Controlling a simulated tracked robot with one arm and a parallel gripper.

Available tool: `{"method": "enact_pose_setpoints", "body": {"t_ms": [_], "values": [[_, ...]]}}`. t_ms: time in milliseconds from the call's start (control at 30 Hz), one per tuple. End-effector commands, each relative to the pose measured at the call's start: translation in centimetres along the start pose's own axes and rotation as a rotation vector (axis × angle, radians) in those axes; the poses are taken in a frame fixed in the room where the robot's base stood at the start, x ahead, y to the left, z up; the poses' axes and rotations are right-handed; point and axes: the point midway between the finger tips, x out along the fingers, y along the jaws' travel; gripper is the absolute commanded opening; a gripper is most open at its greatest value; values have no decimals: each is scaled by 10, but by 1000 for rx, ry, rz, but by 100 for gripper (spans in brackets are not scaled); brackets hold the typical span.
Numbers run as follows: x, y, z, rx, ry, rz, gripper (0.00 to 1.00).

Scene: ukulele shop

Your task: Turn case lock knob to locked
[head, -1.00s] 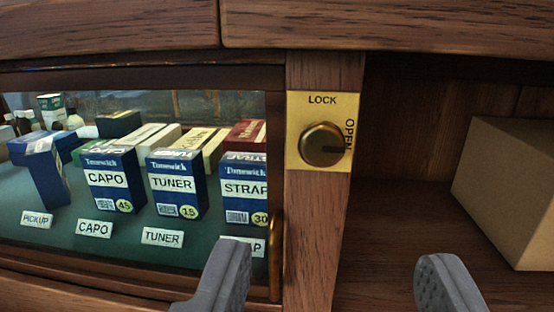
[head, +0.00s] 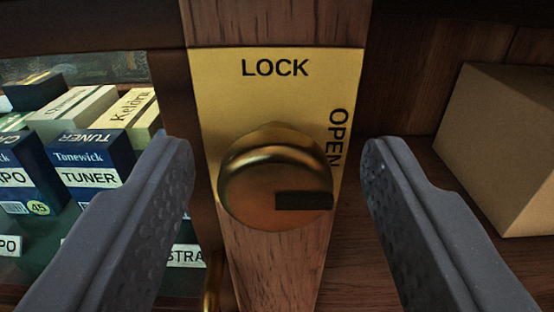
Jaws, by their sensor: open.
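The case lock knob (head: 262,176) is a round brass knob on a brass plate (head: 225,75) fixed to a wooden post. The plate reads LOCK above the knob and OPEN, turned sideways, at its right. The knob's dark pointer mark (head: 304,200) points right, on the OPEN side. My gripper (head: 277,160) is open, with one grey finger to the left of the knob and one to the right. Gaps show between the knob and both fingers. How far the fingertips reach in depth is hard to tell.
The glass case (head: 100,68) at left holds boxes, among them a TUNER box (head: 88,165). A brass handle (head: 212,295) shows low beside the post. A plain cardboard box (head: 500,150) sits in the open wooden bay at right.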

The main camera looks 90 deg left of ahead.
Motion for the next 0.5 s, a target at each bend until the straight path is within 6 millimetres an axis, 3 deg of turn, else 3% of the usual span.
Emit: {"method": "enact_pose_setpoints", "body": {"t_ms": [133,300,500], "values": [[0,0,0,0,0,0,51],[0,0,0,0,0,1,8],[1,1,-1,-5,0,2,8]]}}
